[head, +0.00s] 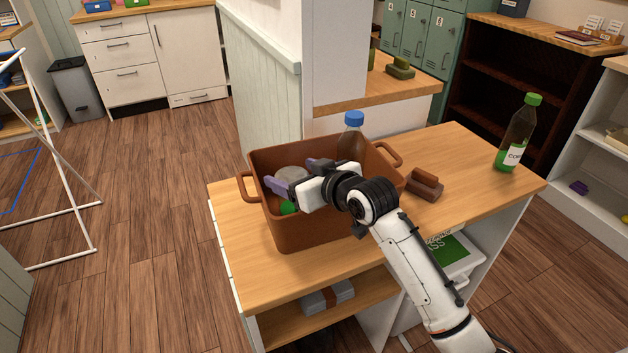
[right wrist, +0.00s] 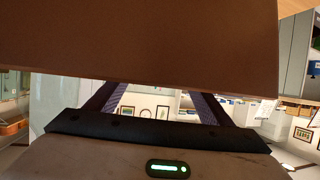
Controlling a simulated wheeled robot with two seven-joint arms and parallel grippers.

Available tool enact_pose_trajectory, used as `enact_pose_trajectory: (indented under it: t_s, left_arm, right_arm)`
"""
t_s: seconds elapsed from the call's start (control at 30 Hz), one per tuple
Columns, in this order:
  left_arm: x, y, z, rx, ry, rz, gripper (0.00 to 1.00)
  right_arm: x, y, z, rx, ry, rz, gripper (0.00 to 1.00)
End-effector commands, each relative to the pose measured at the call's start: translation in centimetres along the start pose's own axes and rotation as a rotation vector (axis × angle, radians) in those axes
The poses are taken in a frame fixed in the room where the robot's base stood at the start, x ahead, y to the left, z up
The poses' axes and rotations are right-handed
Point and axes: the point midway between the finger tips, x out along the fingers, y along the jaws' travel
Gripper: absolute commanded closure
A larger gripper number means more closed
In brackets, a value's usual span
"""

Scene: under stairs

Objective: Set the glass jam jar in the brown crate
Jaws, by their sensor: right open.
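The brown crate (head: 315,232) stands on the wooden counter. A round, greyish clear item (head: 291,173) shows inside it between my right gripper's fingers; it may be the glass jam jar, but I cannot be sure. My right gripper (head: 288,172) is open over the crate, with its purple-grey fingers spread. In the right wrist view, the open fingers (right wrist: 156,97) show with nothing visible between them, and a brown surface fills the top. My left gripper is not in view.
The crate also holds a blue-capped bottle (head: 352,142) and something green (head: 288,208). A brown block-like item (head: 424,185) lies right of the crate. A green-capped bottle (head: 517,135) stands at the counter's right end. The counter between them is clear.

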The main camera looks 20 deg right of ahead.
Motion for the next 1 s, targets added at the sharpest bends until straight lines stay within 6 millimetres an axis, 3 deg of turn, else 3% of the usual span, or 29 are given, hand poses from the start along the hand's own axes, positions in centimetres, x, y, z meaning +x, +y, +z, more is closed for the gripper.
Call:
enact_pose_trajectory:
  t_s: [0.3, 0.5, 1.0]
  left_arm:
    - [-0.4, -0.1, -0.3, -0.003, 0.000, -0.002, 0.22]
    - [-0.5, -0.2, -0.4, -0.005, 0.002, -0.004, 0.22]
    - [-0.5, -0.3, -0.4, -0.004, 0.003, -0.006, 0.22]
  right_arm:
    - [-7.1, 0.1, 0.1, -0.002, -0.002, 0.001, 0.26]
    - [-9.9, 0.1, 0.1, -0.001, -0.003, 0.001, 0.26]
    - [-10.8, 0.0, 0.1, 0.000, -0.002, 0.001, 0.26]
